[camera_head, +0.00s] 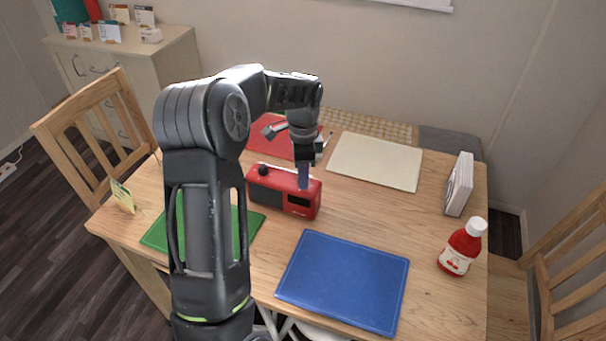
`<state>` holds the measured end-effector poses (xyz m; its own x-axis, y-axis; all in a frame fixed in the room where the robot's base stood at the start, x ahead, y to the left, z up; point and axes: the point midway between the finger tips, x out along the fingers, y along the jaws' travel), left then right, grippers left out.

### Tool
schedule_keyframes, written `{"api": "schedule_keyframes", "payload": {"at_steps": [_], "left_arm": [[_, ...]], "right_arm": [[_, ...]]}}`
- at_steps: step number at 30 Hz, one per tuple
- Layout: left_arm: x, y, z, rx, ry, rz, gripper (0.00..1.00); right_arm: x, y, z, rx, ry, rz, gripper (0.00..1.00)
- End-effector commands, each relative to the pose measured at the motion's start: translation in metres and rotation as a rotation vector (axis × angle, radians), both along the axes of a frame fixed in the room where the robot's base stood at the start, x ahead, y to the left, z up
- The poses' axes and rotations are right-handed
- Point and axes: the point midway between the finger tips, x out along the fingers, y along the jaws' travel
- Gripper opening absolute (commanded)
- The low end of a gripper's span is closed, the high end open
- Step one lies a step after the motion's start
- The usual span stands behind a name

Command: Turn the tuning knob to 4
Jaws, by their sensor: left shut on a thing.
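A red radio (304,202) with a dark front panel stands on the wooden table. A black knob (263,170) shows on top of it near its left end, clear of my gripper. My left gripper (303,184) points down at the right part of the radio's top. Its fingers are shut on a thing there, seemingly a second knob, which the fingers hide. I cannot read any dial marks or numbers from here. My right gripper is not in view.
A green mat (248,228), a blue mat (343,280), a red mat (262,140) and a cream mat (376,160) lie around the radio. A red bottle (461,250) and a white upright object (459,185) stand at the right. A small card (122,196) stands at the left.

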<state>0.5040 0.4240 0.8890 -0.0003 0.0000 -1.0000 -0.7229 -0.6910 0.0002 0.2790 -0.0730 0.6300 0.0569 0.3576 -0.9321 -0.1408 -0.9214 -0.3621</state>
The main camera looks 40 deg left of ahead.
Motion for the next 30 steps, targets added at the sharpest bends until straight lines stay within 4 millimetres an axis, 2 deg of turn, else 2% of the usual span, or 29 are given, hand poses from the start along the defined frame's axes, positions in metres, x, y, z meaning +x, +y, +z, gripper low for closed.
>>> {"api": "schedule_keyframes", "payload": {"at_steps": [18,30], "left_arm": [[-0.0004,0.0004,0.0004,0.0,0.001,-0.576,0.0],[-0.0001,0.0002,0.0004,0.0,0.0,-0.821,0.0]], "right_arm": [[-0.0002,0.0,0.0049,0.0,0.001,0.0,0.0],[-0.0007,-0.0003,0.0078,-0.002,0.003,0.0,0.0]]}}
